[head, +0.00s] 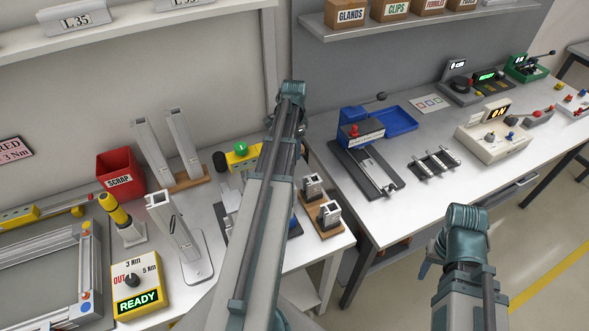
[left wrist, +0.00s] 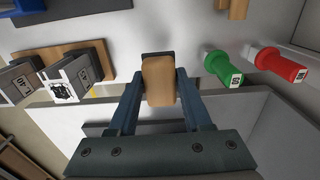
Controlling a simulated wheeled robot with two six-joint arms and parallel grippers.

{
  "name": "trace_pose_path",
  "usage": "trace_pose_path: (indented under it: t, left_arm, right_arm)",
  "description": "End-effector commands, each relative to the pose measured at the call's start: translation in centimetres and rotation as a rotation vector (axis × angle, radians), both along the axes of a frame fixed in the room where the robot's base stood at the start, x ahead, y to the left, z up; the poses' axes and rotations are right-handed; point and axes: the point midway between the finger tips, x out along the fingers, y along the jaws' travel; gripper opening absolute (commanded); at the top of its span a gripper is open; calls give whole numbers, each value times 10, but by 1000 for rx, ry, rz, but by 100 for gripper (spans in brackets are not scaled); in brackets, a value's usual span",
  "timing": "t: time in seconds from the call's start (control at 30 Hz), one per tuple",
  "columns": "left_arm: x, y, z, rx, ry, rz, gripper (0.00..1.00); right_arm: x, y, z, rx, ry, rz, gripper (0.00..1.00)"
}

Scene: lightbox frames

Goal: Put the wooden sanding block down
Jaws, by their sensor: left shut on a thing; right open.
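The wooden sanding block (left wrist: 158,84) shows in the left wrist view, a tan block with a dark edge at its far end. My left gripper (left wrist: 158,98) is shut on it, one finger on each side. The block is over or near the edge of a pale bench top; I cannot tell if it touches. In the head view my left arm hides the left gripper and the block. My right gripper (head: 426,262) shows only in part beside the right wrist in the head view, open, away from the bench tops.
In the left wrist view, green (left wrist: 230,67) and red (left wrist: 277,62) handled tools stand right of the block, and grey blocks (left wrist: 76,76) stand left. The head view shows a red scrap bin (head: 120,172) and a torque box (head: 139,285) on the left bench.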

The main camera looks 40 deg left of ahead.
Motion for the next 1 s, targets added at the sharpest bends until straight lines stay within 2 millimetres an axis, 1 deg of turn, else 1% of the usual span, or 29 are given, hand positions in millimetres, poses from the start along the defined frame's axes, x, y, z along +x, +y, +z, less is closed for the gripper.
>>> trace_pose_path:
  t: [0.03,0.2,0.3,0.47,0.53,0.83,1.0]
  left_arm:
    - [0,0,-16,0,0,0,5]
    - [0,0,-41,0,0,0,5]
    - [0,0,-46,0,0,0,5]
    - [0,0,-45,0,0,0,5]
    - [0,0,-49,0,0,0,5]
    - [0,0,-82,0,0,0,5]
    - [0,0,-81,0,0,0,5]
  right_arm:
    - [0,0,-16,0,0,0,50]
    - [0,0,-41,0,0,0,50]
    - [0,0,-46,0,0,0,50]
    - [0,0,-45,0,0,0,50]
    - [0,0,-49,0,0,0,50]
    - [0,0,-82,0,0,0,50]
    - [0,0,-81,0,0,0,50]
